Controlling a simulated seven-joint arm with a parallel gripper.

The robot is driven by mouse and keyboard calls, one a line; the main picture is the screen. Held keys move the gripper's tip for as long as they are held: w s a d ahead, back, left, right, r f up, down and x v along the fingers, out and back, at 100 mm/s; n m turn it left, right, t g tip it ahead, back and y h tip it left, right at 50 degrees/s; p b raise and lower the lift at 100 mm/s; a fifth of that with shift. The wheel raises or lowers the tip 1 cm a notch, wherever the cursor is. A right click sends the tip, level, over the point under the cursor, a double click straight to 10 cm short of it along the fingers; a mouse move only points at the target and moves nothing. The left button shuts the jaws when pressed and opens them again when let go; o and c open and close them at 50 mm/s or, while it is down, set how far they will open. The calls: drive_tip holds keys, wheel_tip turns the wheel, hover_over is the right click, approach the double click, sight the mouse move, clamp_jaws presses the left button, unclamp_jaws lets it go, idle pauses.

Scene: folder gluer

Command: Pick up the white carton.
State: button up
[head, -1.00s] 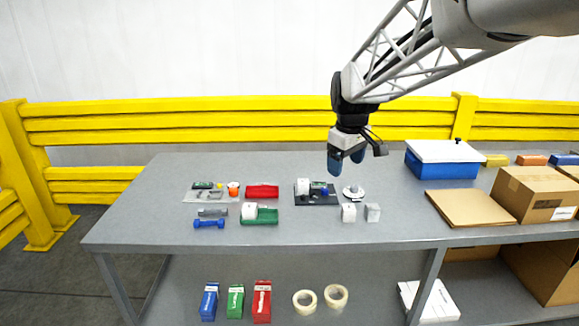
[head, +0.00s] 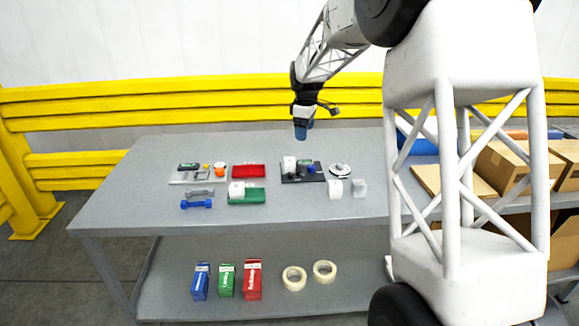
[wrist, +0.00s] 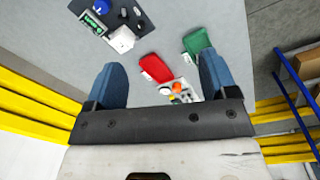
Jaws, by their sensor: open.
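Several small white blocks could be the white carton; I cannot tell which. One white block (head: 290,164) stands on a black tray (head: 318,178) and also shows in the wrist view (wrist: 122,40). Another white block (head: 237,190) is at the green bin (head: 254,197). A third white block (head: 335,188) stands beside a pale grey block (head: 359,188) on the bare table. My gripper (head: 301,131) hangs over the back of the table, above and apart from the black tray. Its blue fingers (wrist: 163,66) are spread and empty.
Brown boxes (head: 507,165) stand at right, partly behind my arm. The table front is clear. A yellow barrier (head: 190,100) runs behind.

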sight(290, 159)
drive_tip(key=w+a+f+n, duration=0.1)
drive_tip(key=w+f, duration=0.3)
drive_tip(key=w, duration=0.1)
drive_tip(key=w+a+f+n, duration=0.1)
drive_tip(key=w+f+n, duration=0.1)
drive_tip(key=w+f, duration=0.3)
drive_tip(key=w+a+f+n, duration=0.1)
drive_tip(key=w+a+f, duration=0.1)
drive_tip(key=w+f, duration=0.2)
drive_tip(key=shift+w+f+n+g, duration=0.15)
drive_tip(key=shift+w, duration=0.4)
drive_tip(key=shift+w+f+n+g, duration=0.1)
drive_tip(key=shift+w+n+g, duration=0.05)
drive_tip(key=shift+w, duration=0.4)
drive_tip(key=shift+f, duration=0.1)
drive_tip(key=shift+d+f, duration=0.1)
drive_tip(key=shift+f, duration=1.1)
drive_tip(key=shift+f, duration=0.1)
drive_tip(key=shift+f, duration=2.55)
drive_tip(key=shift+c, duration=0.2)
drive_tip(key=c, duration=1)
